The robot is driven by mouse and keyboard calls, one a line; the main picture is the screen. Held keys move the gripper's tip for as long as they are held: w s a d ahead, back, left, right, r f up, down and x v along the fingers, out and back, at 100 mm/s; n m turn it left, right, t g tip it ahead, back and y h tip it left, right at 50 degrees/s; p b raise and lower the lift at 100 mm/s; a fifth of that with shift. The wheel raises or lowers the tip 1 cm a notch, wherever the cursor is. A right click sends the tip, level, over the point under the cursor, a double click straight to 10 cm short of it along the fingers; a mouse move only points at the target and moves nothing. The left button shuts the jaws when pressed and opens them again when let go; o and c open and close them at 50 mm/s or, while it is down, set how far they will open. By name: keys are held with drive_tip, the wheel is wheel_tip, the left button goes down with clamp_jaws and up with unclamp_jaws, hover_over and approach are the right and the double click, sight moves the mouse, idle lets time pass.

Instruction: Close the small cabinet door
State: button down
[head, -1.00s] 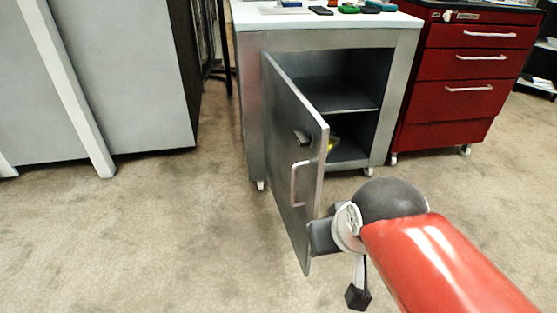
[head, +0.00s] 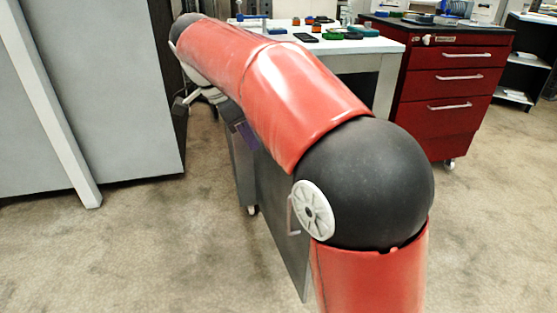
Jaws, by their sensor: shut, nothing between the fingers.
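The small grey metal cabinet has a white top (head: 372,46). Its door (head: 280,232) stands open, swung out toward me, with its lower free corner near the bottom of the picture. The door's handle (head: 291,216) shows just left of my arm's joint. My red arm crosses in front and hides the cabinet's opening and most of the door. My gripper (head: 197,104) is at the far end of the arm, on the left, beside the cabinet's left side. It is partly hidden and shut with nothing seen in it. I cannot tell whether it or my arm touches the door.
A red drawer cabinet (head: 450,95) stands at the right. A large grey cabinet (head: 95,110) with a white post (head: 52,105) stands at the left. Small items lie on the white top. The carpet (head: 130,250) at lower left is clear.

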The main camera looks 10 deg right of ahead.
drive_tip(key=d+f+b, duration=0.1)
drive_tip(key=d+f, duration=0.6)
drive_tip(key=f, duration=0.2)
drive_tip(key=shift+w+d, duration=0.3)
drive_tip(key=shift+w, duration=0.15)
drive_tip(key=shift+f, duration=0.1)
